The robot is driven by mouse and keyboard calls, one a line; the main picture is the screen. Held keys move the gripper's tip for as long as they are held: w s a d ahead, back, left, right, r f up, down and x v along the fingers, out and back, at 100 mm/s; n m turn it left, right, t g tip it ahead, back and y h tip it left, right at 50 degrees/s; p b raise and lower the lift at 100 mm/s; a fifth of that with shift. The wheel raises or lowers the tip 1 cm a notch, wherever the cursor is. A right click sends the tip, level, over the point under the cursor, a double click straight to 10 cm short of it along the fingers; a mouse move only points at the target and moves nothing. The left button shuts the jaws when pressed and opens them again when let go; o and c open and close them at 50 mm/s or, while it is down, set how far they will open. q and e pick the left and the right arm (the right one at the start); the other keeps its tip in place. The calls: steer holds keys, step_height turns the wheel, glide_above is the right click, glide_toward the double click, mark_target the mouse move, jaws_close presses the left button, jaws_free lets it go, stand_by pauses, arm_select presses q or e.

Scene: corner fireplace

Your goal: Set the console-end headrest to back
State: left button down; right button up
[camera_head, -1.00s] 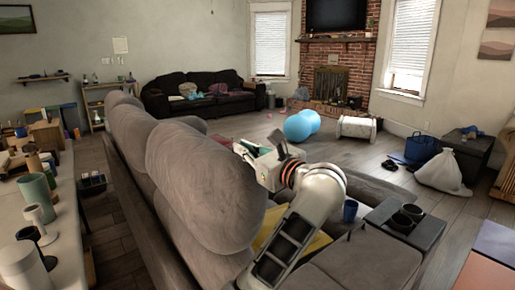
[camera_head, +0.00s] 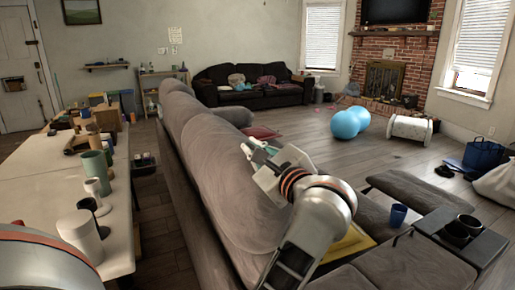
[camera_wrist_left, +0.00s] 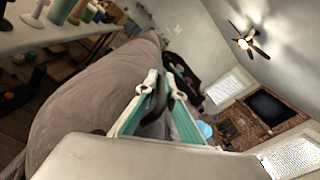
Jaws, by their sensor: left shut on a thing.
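The grey sofa's console-end headrest (camera_head: 235,185) is the nearest big cushion in the head view. It looks low and in line with the backrest, without a strong forward bulge. My left gripper (camera_head: 257,154) is at its upper seat-side edge, shut on it, though the arm and hand hide the exact contact. In the left wrist view the teal-padded fingers (camera_wrist_left: 160,95) lie beside the grey cushion (camera_wrist_left: 85,100). The console (camera_head: 470,243) with dark cup holders is at the right. My right gripper is not in view.
A blue cup (camera_head: 398,215) stands near the console. A long table (camera_head: 40,185) with cups and boxes runs along the left behind the sofa. Open floor with blue balls (camera_head: 345,124) lies beyond the seats.

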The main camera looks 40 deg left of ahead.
arm_select(q)
steer(key=shift+s+a+f, duration=0.1)
steer(key=shift+s+f, duration=0.05)
steer(key=c, duration=2.5)
jaws_free()
steer(key=o, duration=0.3)
steer(key=shift+s, duration=0.2)
steer(key=shift+o, duration=0.2)
steer(key=shift+w, duration=0.1)
steer(key=shift+d, duration=0.45)
steer(key=v, duration=0.6)
steer(key=shift+s+d, duration=0.25)
steer(key=shift+d, duration=0.05)
